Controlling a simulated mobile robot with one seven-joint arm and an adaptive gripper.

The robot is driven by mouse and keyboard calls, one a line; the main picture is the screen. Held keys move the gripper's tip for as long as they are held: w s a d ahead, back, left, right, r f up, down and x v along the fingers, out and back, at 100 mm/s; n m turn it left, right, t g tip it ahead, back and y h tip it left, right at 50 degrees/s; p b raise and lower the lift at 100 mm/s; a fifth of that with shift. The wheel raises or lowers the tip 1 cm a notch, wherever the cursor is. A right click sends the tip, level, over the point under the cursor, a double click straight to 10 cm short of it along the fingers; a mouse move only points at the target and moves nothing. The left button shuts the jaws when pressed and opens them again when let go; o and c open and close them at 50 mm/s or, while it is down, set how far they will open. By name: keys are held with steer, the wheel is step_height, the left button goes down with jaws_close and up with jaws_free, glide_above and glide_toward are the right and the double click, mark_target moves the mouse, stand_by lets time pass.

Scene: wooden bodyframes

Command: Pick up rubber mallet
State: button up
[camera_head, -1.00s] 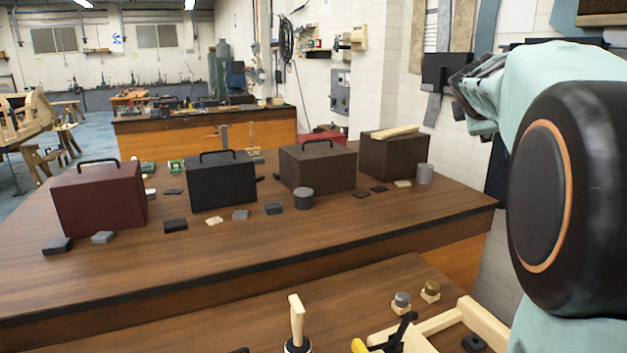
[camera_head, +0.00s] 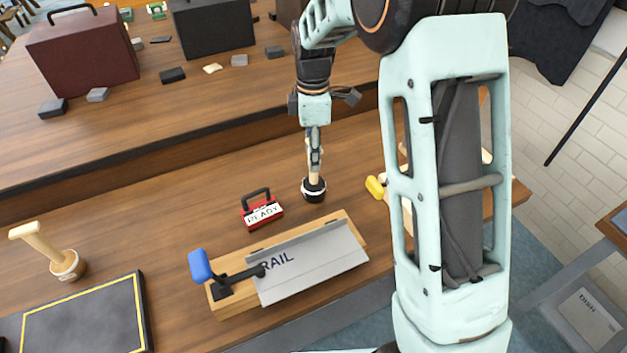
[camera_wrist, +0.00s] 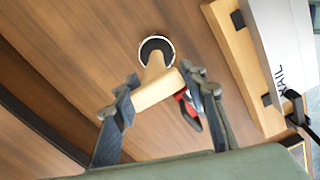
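The rubber mallet (camera_head: 314,190) stands upright on its black head with a white ring, on the near wooden bench. Its pale wooden handle points up. My gripper (camera_head: 314,160) is above it, pointing down at the handle. In the wrist view, my gripper (camera_wrist: 162,97) is open, with a finger on either side of the handle's end. The rubber mallet (camera_wrist: 157,62) lies between and beyond the fingers, with gaps showing on both sides of the handle. In the head view the fingers hide the handle's top.
A red box marked READY (camera_head: 262,210) is close beside the mallet. A wooden fixture with a grey rail (camera_head: 310,262) and blue-handled clamp (camera_head: 200,266) lies nearer. A wooden mallet (camera_head: 66,263) and black mat (camera_head: 85,320) are at left. A yellow-handled clamp (camera_head: 375,187) is at right.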

mark_target(314, 185)
steer(key=shift+w+f+p, duration=0.15)
steer(key=shift+f, duration=1.4)
steer(key=shift+w+f+p, duration=0.1)
steer(key=shift+f+p, duration=0.05)
steer(key=shift+f, duration=1.4)
steer(key=shift+c, duration=0.5)
jaws_close()
